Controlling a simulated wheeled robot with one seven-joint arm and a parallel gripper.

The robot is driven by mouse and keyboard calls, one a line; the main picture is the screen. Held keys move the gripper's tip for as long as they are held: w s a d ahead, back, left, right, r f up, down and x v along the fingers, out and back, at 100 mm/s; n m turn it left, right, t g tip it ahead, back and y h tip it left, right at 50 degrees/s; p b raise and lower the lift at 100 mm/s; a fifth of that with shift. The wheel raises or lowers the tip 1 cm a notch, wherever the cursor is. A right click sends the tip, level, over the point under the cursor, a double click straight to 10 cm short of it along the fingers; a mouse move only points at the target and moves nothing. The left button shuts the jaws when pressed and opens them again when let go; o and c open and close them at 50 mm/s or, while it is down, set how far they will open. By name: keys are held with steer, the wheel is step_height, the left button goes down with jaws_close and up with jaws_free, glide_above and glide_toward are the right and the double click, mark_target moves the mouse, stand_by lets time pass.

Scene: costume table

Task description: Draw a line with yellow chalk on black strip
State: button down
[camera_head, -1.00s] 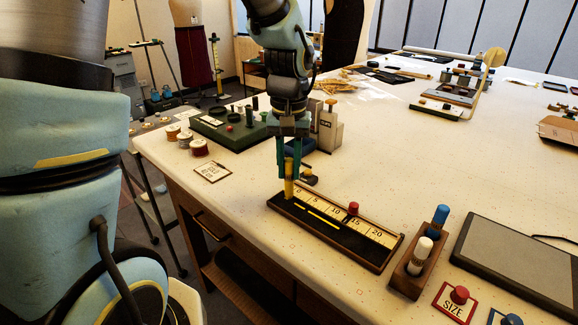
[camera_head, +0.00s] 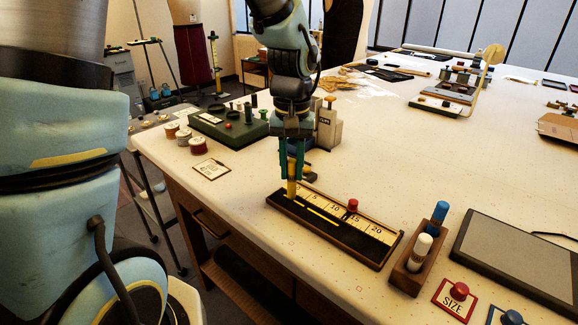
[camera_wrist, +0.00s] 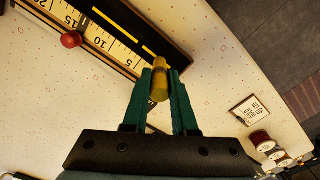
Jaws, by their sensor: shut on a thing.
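My gripper (camera_head: 292,174) is shut on the yellow chalk (camera_head: 291,189), which it holds roughly upright over the left end of the black strip (camera_head: 350,236). The strip lies in a wooden tray with a numbered scale. A yellow line (camera_head: 322,216) runs along the strip to the right of the chalk. In the wrist view the chalk (camera_wrist: 159,84) sits between the green fingers of my gripper (camera_wrist: 159,76). That view shows a long yellow line (camera_wrist: 115,24) and a short one nearer the chalk on the strip (camera_wrist: 165,35). Whether the chalk tip touches the strip is hidden.
A red knob (camera_head: 352,205) stands on the scale. A wooden holder (camera_head: 408,274) with a white and a blue piece is to the right, beside a dark tablet (camera_head: 520,262). Thread spools (camera_head: 198,146) and a green box (camera_head: 228,129) are behind left. The table's front edge is close.

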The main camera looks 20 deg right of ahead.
steer(key=shift+s+d, duration=0.2)
steer(key=shift+s, duration=0.25)
steer(key=shift+s+d, duration=0.1)
steer(key=shift+s, duration=0.05)
steer(key=shift+s+d, duration=0.4)
steer(key=shift+s, duration=0.3)
steer(key=shift+s, duration=0.15)
steer(key=shift+s+d, duration=0.3)
steer(key=shift+s, duration=0.15)
steer(key=shift+r, duration=0.1)
stand_by(0.3)
step_height(320, 180, up, 6)
steer(key=p, duration=0.5)
stand_by(0.5)
